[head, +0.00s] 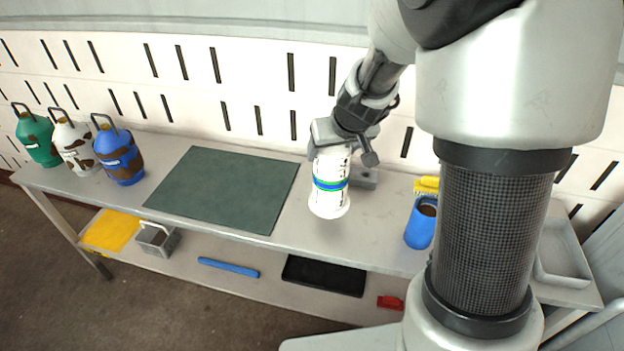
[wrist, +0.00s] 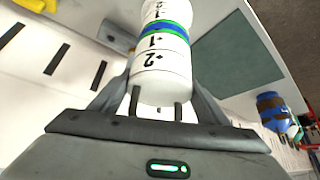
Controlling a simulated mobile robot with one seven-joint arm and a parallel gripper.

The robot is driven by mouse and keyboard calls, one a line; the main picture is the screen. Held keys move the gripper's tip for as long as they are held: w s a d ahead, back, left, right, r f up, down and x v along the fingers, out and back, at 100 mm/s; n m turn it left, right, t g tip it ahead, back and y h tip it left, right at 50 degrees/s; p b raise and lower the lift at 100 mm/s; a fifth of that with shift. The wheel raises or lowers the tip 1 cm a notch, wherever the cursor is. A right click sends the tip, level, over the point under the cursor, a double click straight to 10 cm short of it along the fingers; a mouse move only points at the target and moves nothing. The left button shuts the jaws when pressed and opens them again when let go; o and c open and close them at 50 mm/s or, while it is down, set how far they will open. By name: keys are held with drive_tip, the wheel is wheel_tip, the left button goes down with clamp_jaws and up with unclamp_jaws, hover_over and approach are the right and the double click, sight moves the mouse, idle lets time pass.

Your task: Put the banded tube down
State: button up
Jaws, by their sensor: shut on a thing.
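The banded tube (head: 330,182) is white with a green and a blue band and black markings. My gripper (head: 326,150) is shut on its upper end and holds it roughly upright over the bench. In the wrist view, the tube (wrist: 163,62) sits between the two fingers of my gripper (wrist: 158,100), with its marked side showing. I cannot tell from the head view whether its lower end touches the bench or hangs just above it.
A dark green mat (head: 225,188) lies on the grey bench (head: 300,228), left of the tube. Green, white and blue canisters (head: 120,156) stand at the far left. A blue cup (head: 421,224) and a yellow brush (head: 427,185) are to the right. A lower shelf holds a black tray (head: 323,276).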

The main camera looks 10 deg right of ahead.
drive_tip(key=shift+f+b, duration=1.35)
drive_tip(key=shift+f, duration=1.45)
drive_tip(key=shift+f, duration=0.15)
drive_tip(key=o, duration=1.8)
